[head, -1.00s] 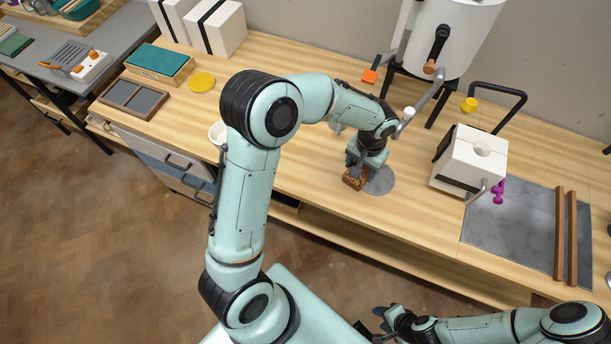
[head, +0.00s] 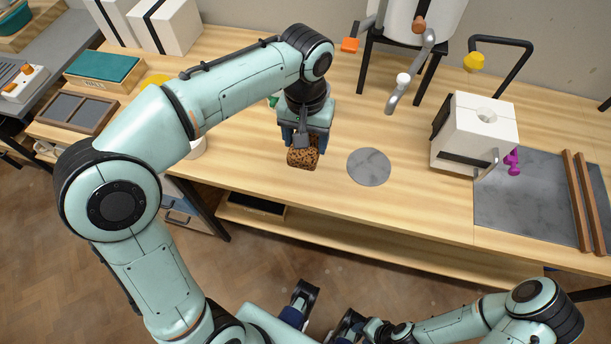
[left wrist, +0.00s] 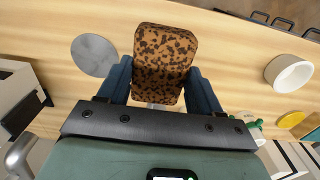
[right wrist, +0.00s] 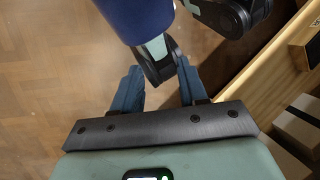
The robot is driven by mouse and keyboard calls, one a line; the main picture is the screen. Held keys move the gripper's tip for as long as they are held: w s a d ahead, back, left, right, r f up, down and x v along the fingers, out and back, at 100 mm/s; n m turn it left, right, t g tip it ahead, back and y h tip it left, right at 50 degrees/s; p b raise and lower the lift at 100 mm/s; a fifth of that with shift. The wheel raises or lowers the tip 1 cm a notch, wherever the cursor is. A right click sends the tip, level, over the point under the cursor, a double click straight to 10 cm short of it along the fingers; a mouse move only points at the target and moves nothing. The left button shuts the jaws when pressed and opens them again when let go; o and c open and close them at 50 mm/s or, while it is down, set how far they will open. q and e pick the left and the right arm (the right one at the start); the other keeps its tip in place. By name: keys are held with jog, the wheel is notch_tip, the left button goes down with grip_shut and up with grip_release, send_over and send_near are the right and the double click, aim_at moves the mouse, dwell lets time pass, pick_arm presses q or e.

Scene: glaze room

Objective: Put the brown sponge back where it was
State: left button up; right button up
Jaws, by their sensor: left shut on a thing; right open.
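The brown sponge (head: 302,159), speckled with dark spots, is between the fingers of my left gripper (head: 303,143) near the front of the wooden table. The left wrist view shows the sponge (left wrist: 165,62) held between two blue fingers. I cannot tell whether its underside touches the wood. A round grey disc (head: 369,166) lies bare on the table, to the right of the sponge and apart from it. My right gripper (right wrist: 158,82) is open and empty over the floor, low in front of the table.
A white bowl (left wrist: 289,73) stands left of the sponge in the head view. A white boxy device (head: 474,135) and a grey slab (head: 530,205) are at right. A white drum on black legs (head: 408,18) stands behind. Wood around the disc is clear.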

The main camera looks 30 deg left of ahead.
pick_arm(q)
notch_tip(320, 180, down, 14)
jog(key=shift+b, duration=1.25)
jog(key=shift+f, duration=0.1)
jog(key=o, duration=1)
jog(key=shift+f, duration=0.1)
notch_tip(320, 180, up, 12)
jog(key=shift+a+r+p, duration=0.1)
jog(key=shift+r+p, duration=0.15)
jog(key=shift+p, duration=1)
